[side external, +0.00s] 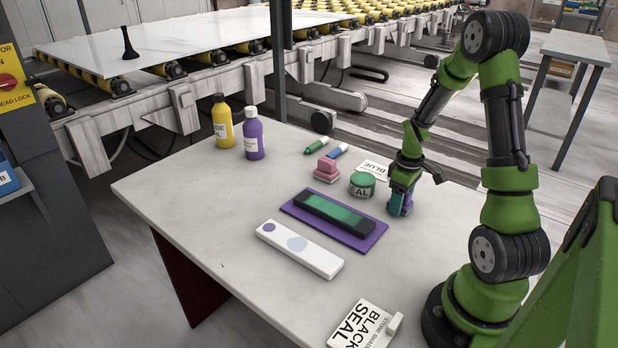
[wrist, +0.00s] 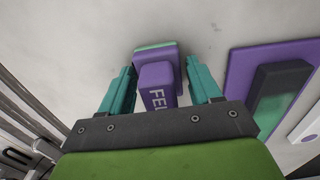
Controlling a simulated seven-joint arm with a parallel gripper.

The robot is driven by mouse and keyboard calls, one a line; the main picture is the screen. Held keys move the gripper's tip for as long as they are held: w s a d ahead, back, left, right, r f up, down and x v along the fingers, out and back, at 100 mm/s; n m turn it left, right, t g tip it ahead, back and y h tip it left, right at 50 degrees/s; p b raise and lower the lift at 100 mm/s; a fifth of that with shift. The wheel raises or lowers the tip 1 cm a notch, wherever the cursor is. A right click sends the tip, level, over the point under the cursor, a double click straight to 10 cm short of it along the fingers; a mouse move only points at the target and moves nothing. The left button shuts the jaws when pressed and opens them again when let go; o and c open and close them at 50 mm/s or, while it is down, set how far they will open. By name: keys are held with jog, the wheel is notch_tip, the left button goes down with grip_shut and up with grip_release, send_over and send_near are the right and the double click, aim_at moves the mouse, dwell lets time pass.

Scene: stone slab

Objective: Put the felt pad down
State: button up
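The felt pad (wrist: 157,85) is a purple block with a narrower handle lettered "FEL" and a teal-green layer along its base edge. It stands between the two teal fingers of my gripper (wrist: 161,75) in the wrist view. Pale gaps show between the handle and the fingers, so my gripper looks open around it. In the side view my gripper (side external: 401,200) is low at the slab's right part, pointing down, and its fingers mostly hide the pad. The pad appears to be at the slab surface; its underside is hidden.
A purple mat (side external: 368,240) with a black-framed green pad (side external: 333,213) lies left of my gripper. A green tin (side external: 362,185), pink block (side external: 327,170), markers and a white card (side external: 374,170) are nearby. Bottles stand at the back left.

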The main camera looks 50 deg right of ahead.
jog(key=shift+o, duration=0.7)
jog(key=shift+r, duration=0.1)
notch_tip(320, 180, up, 12)
jog(key=shift+f, duration=0.1)
jog(key=w+a+r+m+t, duration=0.15)
jog(key=a+r, duration=0.25)
jog(key=a, duration=0.4)
jog(key=w+a+r+t, duration=0.1)
jog(key=a+r+t, duration=0.1)
jog(key=a+r, duration=0.4)
jog(key=s+a+r+m+t+y, duration=0.1)
jog(key=s+a, duration=0.1)
jog(key=a, duration=0.5)
jog(key=s+a+r+m+t+y, duration=0.1)
jog(key=s+a+t, duration=0.1)
jog(key=a, duration=0.4)
jog(key=shift+s+a, duration=0.4)
jog(key=shift+s, duration=0.05)
jog(key=shift+o, duration=0.4)
jog(key=shift+m+t, duration=0.25)
